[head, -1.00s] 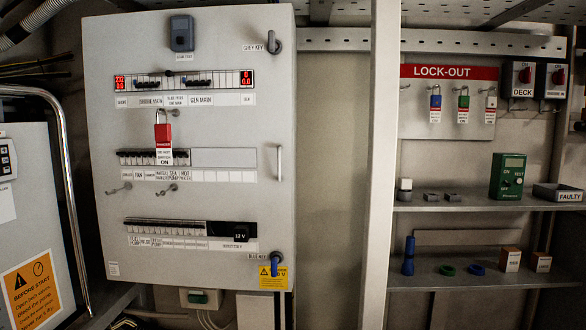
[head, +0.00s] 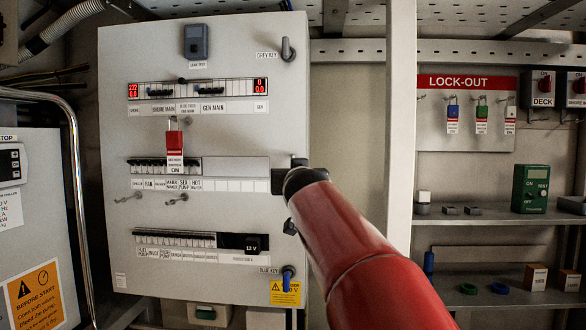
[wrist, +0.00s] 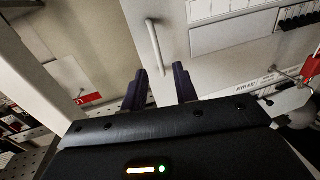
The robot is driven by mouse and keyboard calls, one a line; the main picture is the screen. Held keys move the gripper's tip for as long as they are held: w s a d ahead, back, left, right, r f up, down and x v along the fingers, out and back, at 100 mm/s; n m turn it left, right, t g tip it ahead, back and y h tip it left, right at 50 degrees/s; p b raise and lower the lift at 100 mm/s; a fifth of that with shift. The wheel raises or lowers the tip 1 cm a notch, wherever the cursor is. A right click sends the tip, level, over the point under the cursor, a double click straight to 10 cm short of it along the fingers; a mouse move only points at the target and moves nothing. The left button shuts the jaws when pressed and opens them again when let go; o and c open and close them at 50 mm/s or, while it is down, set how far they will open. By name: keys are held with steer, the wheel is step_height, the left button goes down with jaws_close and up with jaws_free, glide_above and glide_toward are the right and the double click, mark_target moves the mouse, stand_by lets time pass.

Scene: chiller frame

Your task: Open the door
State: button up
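The electrical cabinet's pale grey door (head: 230,115) stands flat and looks shut in the head view. Its slim upright handle (wrist: 154,45) shows in the wrist view, near the door's edge. My gripper (head: 286,174) is at the door's right edge in the head view, where it hides the handle. In the wrist view my gripper (wrist: 160,80) has its two dark fingers apart, with the handle's near end lined up in the gap between them. I cannot tell whether a finger touches it.
A grey key switch (head: 288,49) and a blue key switch (head: 287,272) sit at the door's right corners. A red padlock (head: 174,141) hangs on the door. A pale post (head: 399,110) and shelves (head: 470,213) stand to the right.

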steer(key=w+p, duration=0.2)
steer(key=w, duration=0.1)
steer(key=w+p, duration=0.1)
steer(key=w, duration=0.1)
steer(key=shift+w+a, duration=0.2)
steer(key=shift+a, duration=0.2)
jaws_close()
